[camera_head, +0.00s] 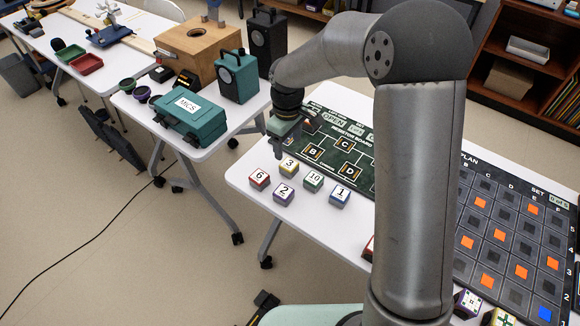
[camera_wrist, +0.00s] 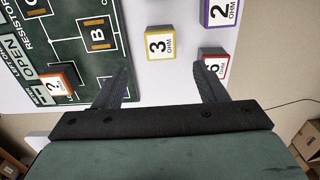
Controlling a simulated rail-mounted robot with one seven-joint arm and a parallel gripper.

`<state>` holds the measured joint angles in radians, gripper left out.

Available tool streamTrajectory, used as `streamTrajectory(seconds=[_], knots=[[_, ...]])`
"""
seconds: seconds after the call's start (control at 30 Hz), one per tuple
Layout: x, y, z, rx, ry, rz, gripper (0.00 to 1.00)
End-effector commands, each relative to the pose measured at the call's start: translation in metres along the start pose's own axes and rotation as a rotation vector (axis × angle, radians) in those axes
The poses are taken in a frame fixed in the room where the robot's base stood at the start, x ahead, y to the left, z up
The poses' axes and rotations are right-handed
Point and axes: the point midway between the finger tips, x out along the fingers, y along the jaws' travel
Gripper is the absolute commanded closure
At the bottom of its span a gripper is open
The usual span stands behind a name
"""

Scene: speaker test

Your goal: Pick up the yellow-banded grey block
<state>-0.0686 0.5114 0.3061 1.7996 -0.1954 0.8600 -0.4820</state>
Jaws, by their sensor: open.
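The yellow-banded block (camera_head: 289,167) has a white top marked 3 and stands on the white table beside the resistor board. In the wrist view the yellow-banded block (camera_wrist: 160,43) lies just beyond the fingertips, roughly centred between them, with a gap to each finger. My gripper (camera_head: 284,150) is above the table close behind this block in the head view. In the wrist view my gripper (camera_wrist: 164,75) has its two dark fingers spread with nothing between them. The block's sides are mostly hidden from the wrist view.
A red-banded 6 block (camera_wrist: 213,67) is close by the right fingertip. A purple 2 block (camera_head: 284,194), green 10 block (camera_head: 313,181) and blue 1 block (camera_head: 340,196) stand nearby. The resistor board (camera_wrist: 75,20) bears an orange-banded block (camera_wrist: 57,83) left of my gripper.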

Motion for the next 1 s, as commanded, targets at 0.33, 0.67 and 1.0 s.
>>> streamTrajectory(seconds=[0.33, 0.67, 1.0], knots=[[0.042, 0.000, 0.001, 0.002, -0.001, 0.000, 0.35], [0.085, -0.002, 0.004, 0.002, -0.003, -0.002, 0.35], [0.094, -0.001, 0.004, 0.002, 0.000, 0.001, 0.35]])
